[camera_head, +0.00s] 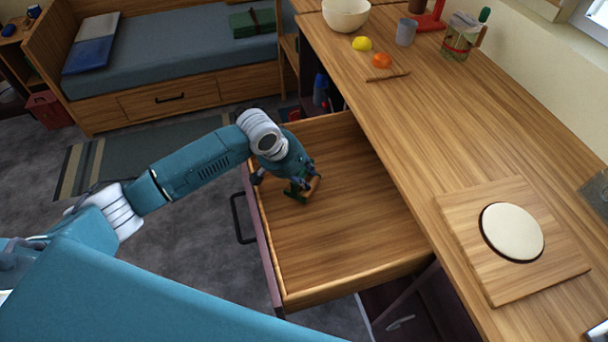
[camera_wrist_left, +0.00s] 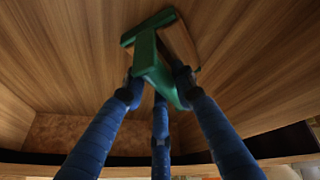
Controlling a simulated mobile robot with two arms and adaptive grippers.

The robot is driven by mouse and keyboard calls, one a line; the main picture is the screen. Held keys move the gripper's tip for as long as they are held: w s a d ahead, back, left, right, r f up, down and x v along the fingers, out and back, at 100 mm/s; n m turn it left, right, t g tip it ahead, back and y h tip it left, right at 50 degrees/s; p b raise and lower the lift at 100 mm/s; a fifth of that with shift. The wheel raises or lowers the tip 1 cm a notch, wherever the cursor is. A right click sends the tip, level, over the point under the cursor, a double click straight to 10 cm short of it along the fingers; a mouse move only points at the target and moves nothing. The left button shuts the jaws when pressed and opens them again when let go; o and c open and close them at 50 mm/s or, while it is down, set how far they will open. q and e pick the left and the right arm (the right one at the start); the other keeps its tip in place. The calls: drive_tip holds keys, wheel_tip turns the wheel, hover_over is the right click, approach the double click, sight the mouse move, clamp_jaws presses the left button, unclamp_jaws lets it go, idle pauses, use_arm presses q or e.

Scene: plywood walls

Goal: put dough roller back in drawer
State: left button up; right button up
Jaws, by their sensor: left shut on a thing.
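The dough roller (camera_head: 301,191) has a green frame and handle and a small wooden part. It is inside the open drawer (camera_head: 335,245), near the drawer's floor. My left gripper (camera_head: 288,180) reaches down into the drawer and is shut on the dough roller. In the left wrist view the blue fingers (camera_wrist_left: 158,90) close around the green handle of the roller (camera_wrist_left: 152,60). The roller's far end is close to the wooden drawer floor (camera_wrist_left: 75,50); I cannot tell whether it touches. My right gripper is not in view.
The drawer is otherwise empty. The counter above it holds a wooden board (camera_head: 465,215) with a pale round dough (camera_head: 512,232), an orange fruit (camera_head: 382,60), a yellow lemon (camera_head: 362,44), a grey cup (camera_head: 406,32) and a bowl (camera_head: 346,12). A bed (camera_head: 170,50) stands behind.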

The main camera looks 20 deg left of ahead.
use_arm(q)
drive_tip(key=shift+f, duration=0.25)
drive_tip(key=shift+s+f, duration=0.25)
drive_tip(key=shift+f, duration=0.1)
drive_tip(key=o, duration=1)
drive_tip(key=shift+s+f, duration=0.1)
drive_tip(key=shift+f, duration=0.15)
drive_tip(key=shift+w+a+r, duration=0.1)
drive_tip(key=shift+w, duration=0.1)
drive_tip(key=shift+w+r, duration=0.1)
drive_tip(key=shift+r, duration=0.4)
drive_tip(key=v, duration=1.2)
drive_tip(key=shift+r, duration=0.3)
